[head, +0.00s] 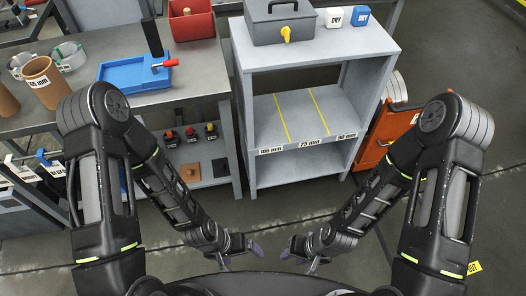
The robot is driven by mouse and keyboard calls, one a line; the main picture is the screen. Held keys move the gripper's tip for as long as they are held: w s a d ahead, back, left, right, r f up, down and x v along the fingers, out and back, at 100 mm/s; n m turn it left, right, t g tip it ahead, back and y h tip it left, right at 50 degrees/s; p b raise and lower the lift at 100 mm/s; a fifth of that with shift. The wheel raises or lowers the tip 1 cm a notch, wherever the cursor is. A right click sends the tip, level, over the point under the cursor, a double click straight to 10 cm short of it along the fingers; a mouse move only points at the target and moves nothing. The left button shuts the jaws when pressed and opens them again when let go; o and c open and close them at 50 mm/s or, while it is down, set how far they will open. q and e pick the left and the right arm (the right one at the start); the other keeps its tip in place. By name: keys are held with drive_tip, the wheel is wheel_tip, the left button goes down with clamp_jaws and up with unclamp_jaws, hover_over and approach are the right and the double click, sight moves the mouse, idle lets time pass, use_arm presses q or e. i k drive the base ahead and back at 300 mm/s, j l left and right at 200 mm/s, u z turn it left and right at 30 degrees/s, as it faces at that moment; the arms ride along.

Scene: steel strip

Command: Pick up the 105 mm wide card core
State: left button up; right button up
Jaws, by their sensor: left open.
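A brown card core (42,80) stands upright on the steel bench at the left; its label ends in "5 mm", but the first figures are hard to read. A second brown core (6,101) is cut off by the left picture edge, and no label shows on it. My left gripper (256,248) is open and empty, low in the middle of the picture, well right of and nearer than the cores. My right gripper (290,251) is just right of it and holds nothing visible; its finger gap is too small to judge.
The bench (120,113) also bears grey rings (70,56), a blue tray (128,76) and a red bin (191,20). The grey shelf unit (262,84) has compartments labelled 105 mm, 75 mm and 90 mm. An orange cabinet (383,135) stands right of it. Floor before the shelf is clear.

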sight(49, 84)
drive_tip(key=j+u, duration=0.5)
drive_tip(key=j, duration=3.1)
drive_tip(key=i, duration=0.05)
